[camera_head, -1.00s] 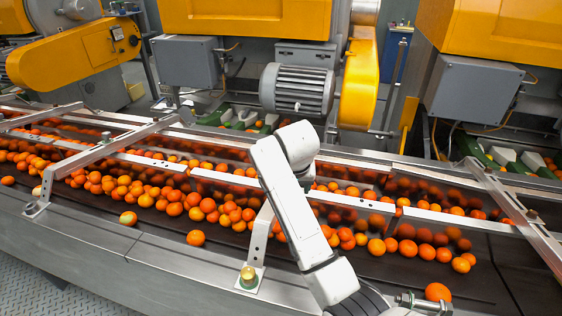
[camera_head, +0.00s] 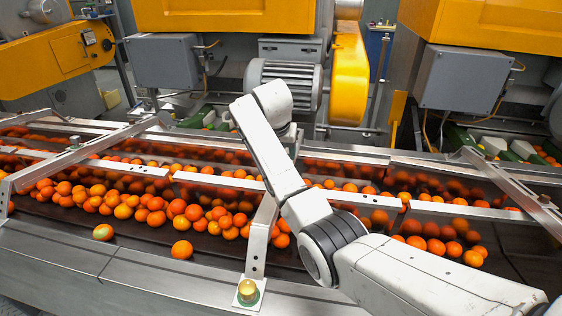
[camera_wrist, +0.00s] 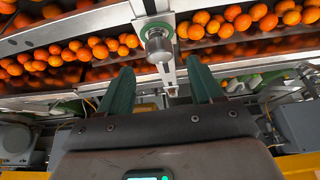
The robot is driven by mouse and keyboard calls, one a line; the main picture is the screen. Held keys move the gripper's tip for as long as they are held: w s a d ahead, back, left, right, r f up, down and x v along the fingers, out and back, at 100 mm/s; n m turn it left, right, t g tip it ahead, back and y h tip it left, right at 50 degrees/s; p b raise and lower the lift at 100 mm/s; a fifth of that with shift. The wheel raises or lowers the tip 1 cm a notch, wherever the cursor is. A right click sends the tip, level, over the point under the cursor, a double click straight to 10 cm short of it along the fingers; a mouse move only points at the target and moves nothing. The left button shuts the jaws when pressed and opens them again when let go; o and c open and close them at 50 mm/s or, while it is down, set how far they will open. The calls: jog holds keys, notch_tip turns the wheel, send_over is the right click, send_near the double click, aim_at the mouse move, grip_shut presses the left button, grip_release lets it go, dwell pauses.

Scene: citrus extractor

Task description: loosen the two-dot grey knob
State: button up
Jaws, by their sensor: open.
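In the wrist view, a round grey metal knob (camera_wrist: 158,43) on a green ring stands on a metal bracket; I cannot make out any dots on it. My gripper (camera_wrist: 159,65) is open, with its two green fingers apart and nothing between them. The knob appears beyond the fingertips, roughly in line with the gap. In the head view my arm reaches over the conveyor, and the gripper and the grey knob are not visible there.
A brass knob (camera_head: 247,290) on a green base is on the conveyor's front edge. A grey motor (camera_head: 285,82) and yellow machines stand behind. Metal crossbars (camera_head: 95,148) span the conveyor.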

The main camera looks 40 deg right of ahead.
jog(key=x, duration=0.5)
jog(key=shift+d+f, duration=0.1)
jog(key=shift+f, duration=0.3)
jog(key=c, duration=1.1)
